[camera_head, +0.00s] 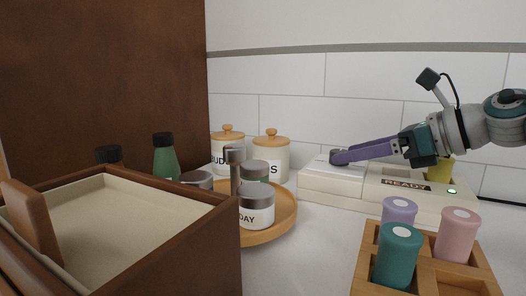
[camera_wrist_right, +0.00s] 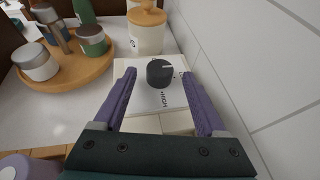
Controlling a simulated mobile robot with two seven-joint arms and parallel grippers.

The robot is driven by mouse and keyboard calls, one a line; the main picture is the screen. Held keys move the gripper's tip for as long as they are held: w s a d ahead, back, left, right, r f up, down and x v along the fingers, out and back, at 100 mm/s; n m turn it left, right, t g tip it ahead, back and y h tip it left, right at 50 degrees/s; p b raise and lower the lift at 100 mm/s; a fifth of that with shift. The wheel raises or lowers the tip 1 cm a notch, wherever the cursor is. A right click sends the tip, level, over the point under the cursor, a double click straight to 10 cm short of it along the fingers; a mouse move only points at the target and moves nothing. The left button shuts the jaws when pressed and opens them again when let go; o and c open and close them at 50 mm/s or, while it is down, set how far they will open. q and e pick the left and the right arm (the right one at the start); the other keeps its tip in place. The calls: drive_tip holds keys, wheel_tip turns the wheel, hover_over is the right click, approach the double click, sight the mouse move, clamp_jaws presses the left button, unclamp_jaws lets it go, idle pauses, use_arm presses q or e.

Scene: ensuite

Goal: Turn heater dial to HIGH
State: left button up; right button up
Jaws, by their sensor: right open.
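The heater (camera_head: 318,187) is a low cream unit against the tiled wall, with a READY label and a small lit green light. Its black round dial (camera_wrist_right: 160,73) shows in the right wrist view on a white plate, with a white pointer mark pointing right. The HIGH label (camera_wrist_right: 164,98) is on the near side of the dial, away from the pointer. My right gripper (camera_wrist_right: 158,77) is open, with its purple fingers on either side of the dial and gaps showing. In the head view my right gripper (camera_head: 337,158) hides much of the dial. My left gripper is not in view.
A wooden rack (camera_head: 366,283) with coloured capped containers stands in front of the heater. A round wooden tray (camera_head: 285,214) with jars is to its left, with lidded canisters (camera_head: 271,157) behind. A brown box (camera_head: 190,255) fills the front left.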

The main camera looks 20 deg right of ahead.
drive_tip(key=shift+w+a+f, duration=0.2)
drive_tip(key=shift+w, duration=0.25)
clamp_jaws()
idle(0.4)
